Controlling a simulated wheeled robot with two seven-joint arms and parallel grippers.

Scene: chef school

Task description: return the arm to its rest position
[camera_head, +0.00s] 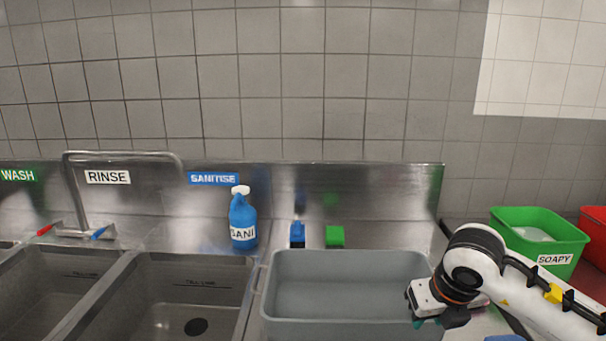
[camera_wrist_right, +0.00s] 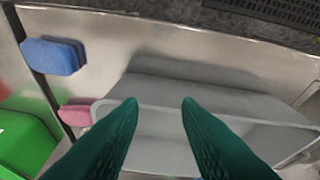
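My right gripper (camera_head: 430,322) is at the right end of the grey tub (camera_head: 345,328) in the head view, with its green fingertips partly hidden. In the right wrist view its two green fingers (camera_wrist_right: 160,103) stand apart with nothing between them, so it is open and empty. The grey tub also shows there beyond the fingers (camera_wrist_right: 190,95). My right arm reaches in from the right edge of the head view. My left arm and gripper are not in view.
A green tub (camera_head: 556,270) labelled SOAPY stands behind my right arm, beside a red tub (camera_head: 594,228). Blue (camera_wrist_right: 55,56) and pink (camera_wrist_right: 76,115) sponges show in the wrist view.

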